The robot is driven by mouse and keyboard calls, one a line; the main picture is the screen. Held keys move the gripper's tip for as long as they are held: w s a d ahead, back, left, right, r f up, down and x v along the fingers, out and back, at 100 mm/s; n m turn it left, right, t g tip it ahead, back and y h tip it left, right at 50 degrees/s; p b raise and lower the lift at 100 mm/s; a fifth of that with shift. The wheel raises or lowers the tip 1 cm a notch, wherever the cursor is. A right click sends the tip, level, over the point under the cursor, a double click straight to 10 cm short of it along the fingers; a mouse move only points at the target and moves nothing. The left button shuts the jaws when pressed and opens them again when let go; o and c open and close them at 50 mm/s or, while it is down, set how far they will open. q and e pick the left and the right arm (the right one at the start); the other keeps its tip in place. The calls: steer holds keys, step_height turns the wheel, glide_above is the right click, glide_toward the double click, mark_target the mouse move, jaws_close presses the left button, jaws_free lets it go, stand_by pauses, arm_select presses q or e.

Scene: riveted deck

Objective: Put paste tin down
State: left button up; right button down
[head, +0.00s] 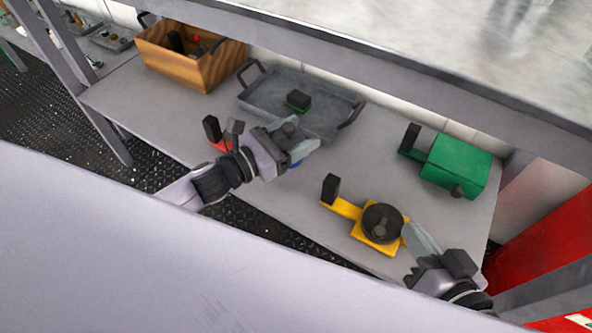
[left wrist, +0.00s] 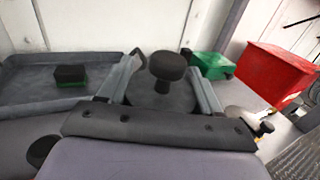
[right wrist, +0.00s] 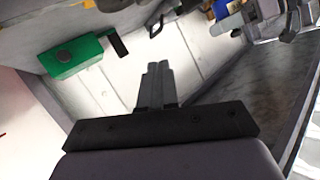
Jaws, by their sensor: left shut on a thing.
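The paste tin appears to be the round dark-topped piece with a black knob (left wrist: 165,92) between my left fingers in the left wrist view. In the head view its knob (head: 288,129) and a bit of blue side show at my left gripper (head: 293,148). My left gripper is shut on it, over the middle of the grey shelf (head: 170,118); I cannot tell whether the tin touches the shelf. My right gripper (head: 418,240) is beside the yellow tool with a round black top (head: 352,210). Its fingers (right wrist: 158,68) are together and empty in the right wrist view.
A grey tray (head: 262,98) with a small green-and-black block (head: 298,99) stands behind my left gripper. A wooden crate (head: 165,62) is at the back left. A green box (head: 462,165) is at the right. A red item (head: 219,145) is partly behind my left arm. A worktop (head: 400,50) overhangs the shelf.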

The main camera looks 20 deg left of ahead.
arm_select(q)
step_height(320, 180, down, 5)
steer(key=shift+f+b, duration=0.1)
steer(key=shift+b, duration=0.75)
step_height(320, 180, down, 4)
steer(key=shift+r+b, duration=0.2)
steer(key=shift+b, duration=0.7)
steer(key=shift+f, duration=0.15)
arm_select(e)
steer(key=shift+s+d+n+t+h, duration=0.2)
steer(key=shift+d+n+t, duration=0.2)
steer(key=shift+d, duration=0.25)
steer(key=shift+s+d+n+t+h, duration=0.1)
steer(key=shift+d+n+t+h, duration=0.15)
steer(key=shift+d+t, duration=0.3)
arm_select(q)
steer(key=shift+f, duration=0.1)
steer(key=o, duration=1.2)
arm_select(e)
steer(key=shift+d, duration=0.15)
